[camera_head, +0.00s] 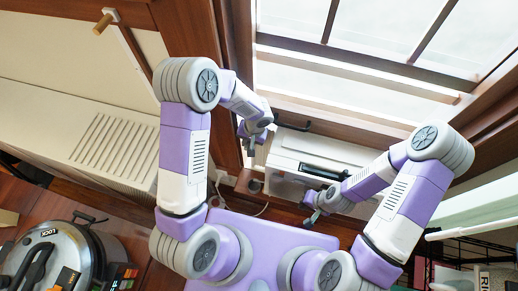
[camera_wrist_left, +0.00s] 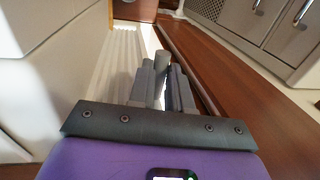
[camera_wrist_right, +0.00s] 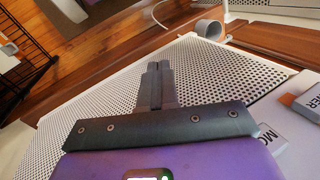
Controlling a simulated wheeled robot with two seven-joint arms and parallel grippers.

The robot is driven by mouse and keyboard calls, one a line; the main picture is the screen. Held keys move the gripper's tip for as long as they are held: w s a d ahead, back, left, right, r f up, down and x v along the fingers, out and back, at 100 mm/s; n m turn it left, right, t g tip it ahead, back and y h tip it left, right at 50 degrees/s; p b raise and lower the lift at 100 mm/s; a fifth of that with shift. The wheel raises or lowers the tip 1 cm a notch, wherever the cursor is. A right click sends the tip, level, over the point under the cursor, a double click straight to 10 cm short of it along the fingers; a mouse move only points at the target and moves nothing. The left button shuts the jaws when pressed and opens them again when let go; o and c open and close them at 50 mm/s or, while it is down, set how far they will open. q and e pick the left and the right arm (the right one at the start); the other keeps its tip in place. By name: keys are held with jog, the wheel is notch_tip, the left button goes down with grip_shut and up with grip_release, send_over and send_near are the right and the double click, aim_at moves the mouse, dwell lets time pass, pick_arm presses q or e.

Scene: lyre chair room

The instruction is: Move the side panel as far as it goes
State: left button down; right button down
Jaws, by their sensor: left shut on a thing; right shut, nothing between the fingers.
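My left gripper (camera_head: 251,146) is by the brown wooden upright (camera_head: 228,150) at the left of the window. In the left wrist view its fingers (camera_wrist_left: 163,72) are shut on a grey, rounded, handle-like piece (camera_wrist_left: 162,58). I cannot tell for certain which part is the side panel; a brown wooden panel (camera_wrist_left: 240,95) runs along the right of that view. Where the held piece joins is hidden. My right gripper (camera_head: 313,214) is low in front of the white unit below the window. In the right wrist view its fingers (camera_wrist_right: 155,75) are shut and empty above a white perforated surface (camera_wrist_right: 215,75).
A dark handle (camera_head: 293,127) sticks out beside the window (camera_head: 390,35). A pot (camera_head: 50,255) stands at the lower left. A black wire rack (camera_wrist_right: 25,60) shows in the right wrist view. A white ribbed surface (camera_head: 115,150) lies left of my left arm.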

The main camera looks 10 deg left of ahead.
pick_arm(q)
jog(key=shift+a+b, duration=0.3)
jog(key=shift+a, duration=1.3)
jog(key=c, duration=1.1)
grip_release()
jog(key=shift+o, duration=0.2)
jog(key=shift+r, duration=0.1)
notch_tip(320, 180, up, 7)
jog(key=d, duration=0.1)
jog(key=shift+d+r, duration=0.15)
jog(key=shift+d, duration=0.1)
